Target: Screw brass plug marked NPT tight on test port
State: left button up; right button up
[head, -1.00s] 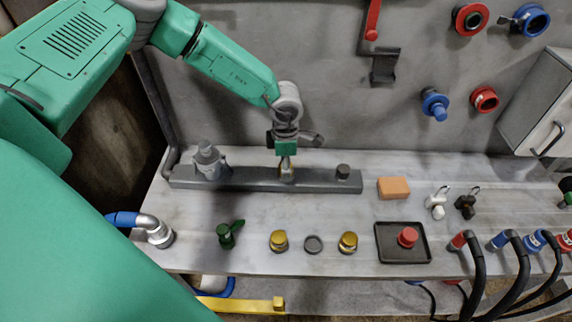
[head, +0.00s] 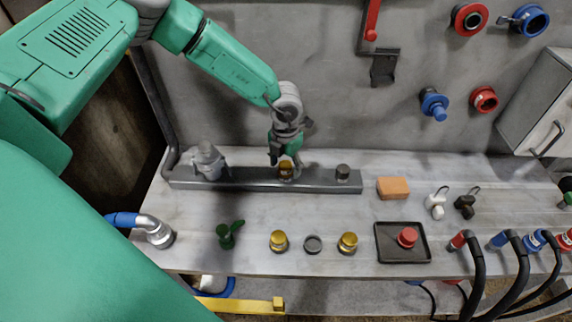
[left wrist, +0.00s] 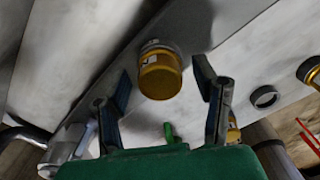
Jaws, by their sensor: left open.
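A brass plug (head: 286,172) sits upright at the middle of the grey rail (head: 235,180), where the test port is hidden beneath it. In the left wrist view the plug (left wrist: 160,78) shows a white label, too small to read. My left gripper (head: 285,163) is open just above and around the plug. In the left wrist view its fingers stand on either side of the plug with gaps. Two more brass plugs, a left one (head: 278,241) and a right one (head: 347,243), stand on the bench. My right gripper is not in view.
A grey fitting (head: 208,160) and a small dark cap (head: 343,172) are on the rail. A grey ring (head: 313,244), a green valve (head: 227,236), an orange block (head: 393,187) and a black tray (head: 390,255) with a red knob (head: 407,237) lie on the bench.

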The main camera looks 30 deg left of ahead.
pick_arm(q)
jog(key=n, duration=0.4)
jog(key=shift+n, duration=0.4)
jog(key=n, duration=0.5)
grip_shut()
jog(key=m, duration=0.6)
jog(key=shift+m, duration=0.3)
jog(key=shift+o, duration=0.4)
grip_release()
jog(key=shift+c, duration=0.4)
jog(key=shift+r, duration=3.5)
